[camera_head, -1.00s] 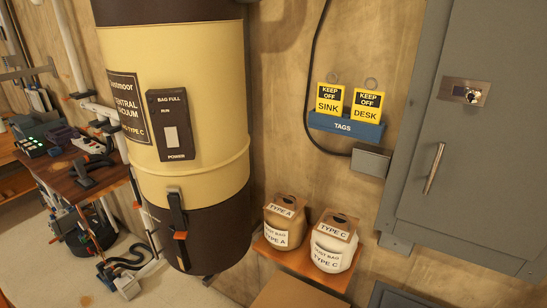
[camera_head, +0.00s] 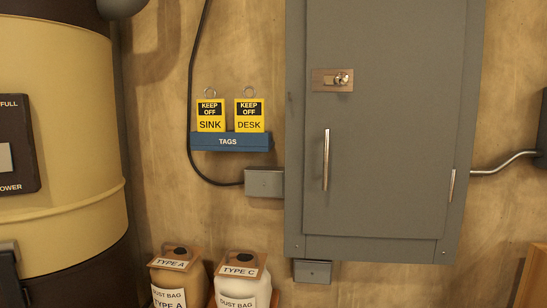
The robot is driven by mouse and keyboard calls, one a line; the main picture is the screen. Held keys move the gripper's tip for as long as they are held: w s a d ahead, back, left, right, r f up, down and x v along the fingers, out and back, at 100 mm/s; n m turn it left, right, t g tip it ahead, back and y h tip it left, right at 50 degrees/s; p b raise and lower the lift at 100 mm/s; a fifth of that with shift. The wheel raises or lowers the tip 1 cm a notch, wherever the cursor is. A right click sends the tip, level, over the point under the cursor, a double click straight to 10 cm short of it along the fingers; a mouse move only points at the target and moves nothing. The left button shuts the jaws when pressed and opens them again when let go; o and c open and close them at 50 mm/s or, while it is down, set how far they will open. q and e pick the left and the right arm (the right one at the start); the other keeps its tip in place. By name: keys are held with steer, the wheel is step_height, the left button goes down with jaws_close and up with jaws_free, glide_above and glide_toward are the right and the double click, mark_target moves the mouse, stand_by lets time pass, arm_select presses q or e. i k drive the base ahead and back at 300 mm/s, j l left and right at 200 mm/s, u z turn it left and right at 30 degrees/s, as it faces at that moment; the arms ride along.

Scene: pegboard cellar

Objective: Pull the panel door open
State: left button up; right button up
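The panel door (camera_head: 390,140) is the grey front of a metal wall cabinet (camera_head: 296,235). It looks shut, flush in its frame. A vertical silver bar handle (camera_head: 326,160) sits on its left side. A metal latch plate with a round knob or lock (camera_head: 332,80) is above the handle. A thin silver piece, perhaps a hinge (camera_head: 451,186), shows at the door's right edge. Neither of my grippers is in view.
A blue tag holder (camera_head: 230,142) with two yellow tags is on the wall left of the cabinet. A cream and brown vacuum drum (camera_head: 70,130) stands at far left. Two dust bags (camera_head: 240,285) sit below. A conduit (camera_head: 505,162) runs right from the cabinet.

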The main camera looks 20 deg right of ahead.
mark_target(381, 146)
steer(key=z, duration=1.3)
